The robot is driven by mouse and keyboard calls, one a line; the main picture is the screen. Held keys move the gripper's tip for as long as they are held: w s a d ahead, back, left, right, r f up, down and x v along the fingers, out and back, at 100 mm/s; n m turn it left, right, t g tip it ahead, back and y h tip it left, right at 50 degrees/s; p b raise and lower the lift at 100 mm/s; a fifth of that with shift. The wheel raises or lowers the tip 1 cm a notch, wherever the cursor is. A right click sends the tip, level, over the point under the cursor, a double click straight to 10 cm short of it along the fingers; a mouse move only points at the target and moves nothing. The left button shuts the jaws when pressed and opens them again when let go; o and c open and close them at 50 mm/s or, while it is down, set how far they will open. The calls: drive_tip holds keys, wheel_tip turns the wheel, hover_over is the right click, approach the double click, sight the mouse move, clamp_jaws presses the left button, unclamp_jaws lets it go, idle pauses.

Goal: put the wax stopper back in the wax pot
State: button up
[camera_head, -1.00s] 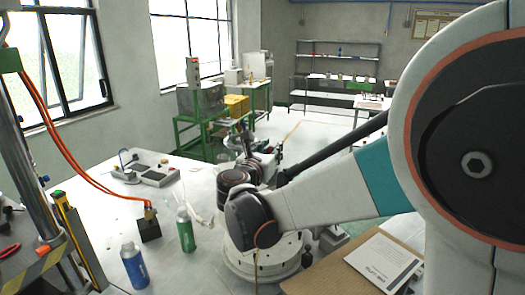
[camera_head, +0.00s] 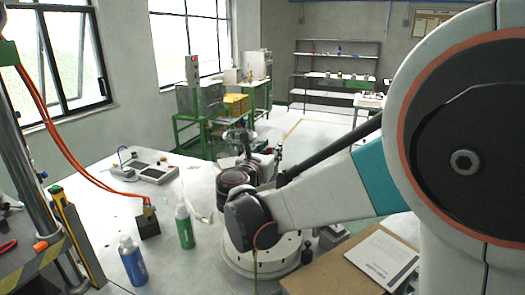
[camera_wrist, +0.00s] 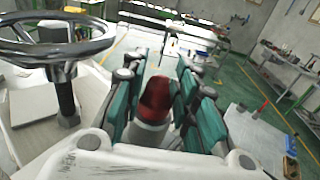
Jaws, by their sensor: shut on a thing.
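My gripper (camera_wrist: 161,72) is shut on a dark red, rounded piece with a pale grey lower part, which I take to be the wax stopper (camera_wrist: 157,98). It sits between the teal fingers in the wrist view. In the head view my arm hides the stopper and most of the gripper. A white round flanged body (camera_head: 243,266), possibly the wax pot, stands partly behind my arm. Its opening is hidden, so I cannot tell how the stopper lies to it.
A metal handwheel (camera_wrist: 55,42) stands on a dark post left of my gripper. A green bottle (camera_head: 185,226), a blue bottle (camera_head: 133,262) and a black block (camera_head: 148,226) stand on the white table. A paper (camera_head: 381,262) lies on a brown board. Green floor shows beyond.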

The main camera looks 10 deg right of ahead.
drive_tip(key=shift+f, duration=0.2)
drive_tip(key=o, duration=1)
drive_tip(key=shift+r, duration=0.15)
